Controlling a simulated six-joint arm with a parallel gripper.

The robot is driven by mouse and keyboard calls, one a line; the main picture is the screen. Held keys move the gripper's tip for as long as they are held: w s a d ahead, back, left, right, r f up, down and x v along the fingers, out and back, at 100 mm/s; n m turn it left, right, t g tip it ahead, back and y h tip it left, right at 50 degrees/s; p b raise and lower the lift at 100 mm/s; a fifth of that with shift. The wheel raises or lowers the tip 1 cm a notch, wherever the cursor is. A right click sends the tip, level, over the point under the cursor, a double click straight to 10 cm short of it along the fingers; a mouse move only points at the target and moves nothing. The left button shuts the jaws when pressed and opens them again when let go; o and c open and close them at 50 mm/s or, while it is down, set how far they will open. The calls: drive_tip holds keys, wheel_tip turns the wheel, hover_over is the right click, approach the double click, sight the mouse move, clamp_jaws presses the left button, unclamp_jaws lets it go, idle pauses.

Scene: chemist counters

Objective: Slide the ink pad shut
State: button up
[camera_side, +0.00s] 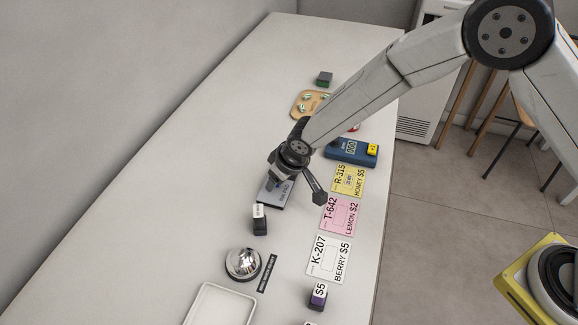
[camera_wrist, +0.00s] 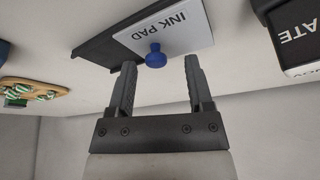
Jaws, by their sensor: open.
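The ink pad (camera_wrist: 180,30) has a white sliding lid lettered INK PAD, with a blue knob (camera_wrist: 155,56) on it. A dark part of its base (camera_wrist: 105,45) shows beside the lid, so the lid is offset from the base. In the side view the ink pad (camera_side: 284,198) lies on the counter, partly hidden under my arm. My gripper (camera_wrist: 156,68) is open in the wrist view, with one finger on each side of the blue knob. I cannot tell whether either finger touches it.
A dark stamp (camera_side: 260,222) stands just in front of the ink pad. Yellow (camera_side: 349,180), pink (camera_side: 340,215) and white (camera_side: 329,259) cards lie to the right. A blue device (camera_side: 351,151) and wooden board (camera_side: 306,104) are behind. A silver bell (camera_side: 243,264) and white tray (camera_side: 222,305) are nearer.

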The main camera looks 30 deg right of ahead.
drive_tip(key=v, duration=0.7)
drive_tip(key=shift+s, duration=0.15)
drive_tip(key=shift+r, duration=0.15)
drive_tip(key=s+d+r+m, duration=0.2)
drive_tip(key=s+d, duration=0.6)
drive_tip(key=d, duration=0.4)
drive_tip(key=s+d+r+m+g+h, duration=0.1)
drive_tip(key=s+d+r+m, duration=0.1)
drive_tip(key=s+d, duration=0.7)
drive_tip(key=d, duration=0.3)
drive_tip(key=shift+s+d+r+m+h, duration=0.25)
drive_tip(key=shift+d+r+m+h, duration=0.05)
drive_tip(key=shift+r, duration=0.05)
